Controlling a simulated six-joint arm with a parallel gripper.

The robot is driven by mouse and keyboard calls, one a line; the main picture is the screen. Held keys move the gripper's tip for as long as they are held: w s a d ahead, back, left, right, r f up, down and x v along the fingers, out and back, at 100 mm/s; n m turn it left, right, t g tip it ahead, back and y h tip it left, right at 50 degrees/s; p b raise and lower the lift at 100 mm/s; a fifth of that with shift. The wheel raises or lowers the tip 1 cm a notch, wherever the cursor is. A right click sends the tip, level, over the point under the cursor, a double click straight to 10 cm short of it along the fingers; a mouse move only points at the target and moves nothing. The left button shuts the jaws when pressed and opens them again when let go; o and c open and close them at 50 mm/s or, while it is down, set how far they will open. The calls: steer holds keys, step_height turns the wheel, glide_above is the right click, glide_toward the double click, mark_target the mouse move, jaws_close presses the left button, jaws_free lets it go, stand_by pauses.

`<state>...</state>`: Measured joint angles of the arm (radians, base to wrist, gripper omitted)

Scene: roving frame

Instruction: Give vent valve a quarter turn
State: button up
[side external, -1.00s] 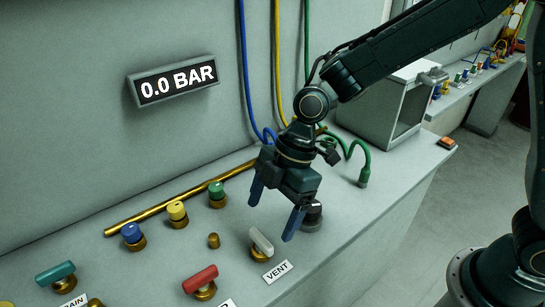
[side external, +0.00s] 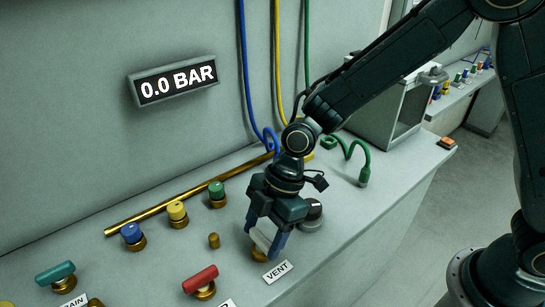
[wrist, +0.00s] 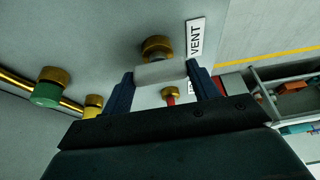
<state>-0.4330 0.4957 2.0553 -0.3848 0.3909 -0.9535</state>
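The vent valve has a white bar handle (side external: 263,241) on a brass base, beside the VENT label (side external: 277,271). My gripper (side external: 263,236) points down over it in the side view. In the wrist view, the white handle (wrist: 160,73) spans the space between my two dark blue fingers (wrist: 160,88), with one finger at each end and no clear gap showing. The gripper looks shut on the handle, end to end. The brass base (wrist: 157,47) shows behind the handle. The gripper hides part of the valve in the side view.
A red-handled valve (side external: 200,279) and a teal-handled valve (side external: 56,273) stand to the left. Blue (side external: 132,232), yellow (side external: 177,211) and green (side external: 217,191) knobs stand behind. A dark round knob (side external: 312,215) is close on the gripper's right. The display (side external: 174,81) reads 0.0 BAR.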

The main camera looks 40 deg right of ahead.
steer(key=c, duration=0.3)
steer(key=shift+m, duration=0.5)
steer(key=m+t, duration=0.1)
steer(key=m, duration=0.2)
steer(key=shift+s+r+t, duration=0.1)
steer(key=shift+s+t, duration=0.05)
steer(key=shift+t, duration=0.25)
steer(key=m+t+h, duration=0.1)
steer(key=m, duration=0.4)
steer(key=shift+s+a, duration=0.1)
steer(key=shift+a, duration=0.05)
steer(key=m, duration=0.2)
steer(key=m+t+h, duration=0.1)
steer(key=m, duration=0.1)
steer(key=shift+a+h, duration=0.15)
steer(key=shift+h, duration=0.15)
steer(key=m+h, duration=0.1)
steer(key=m, duration=0.3)
steer(key=shift+m+t+h, duration=0.4)
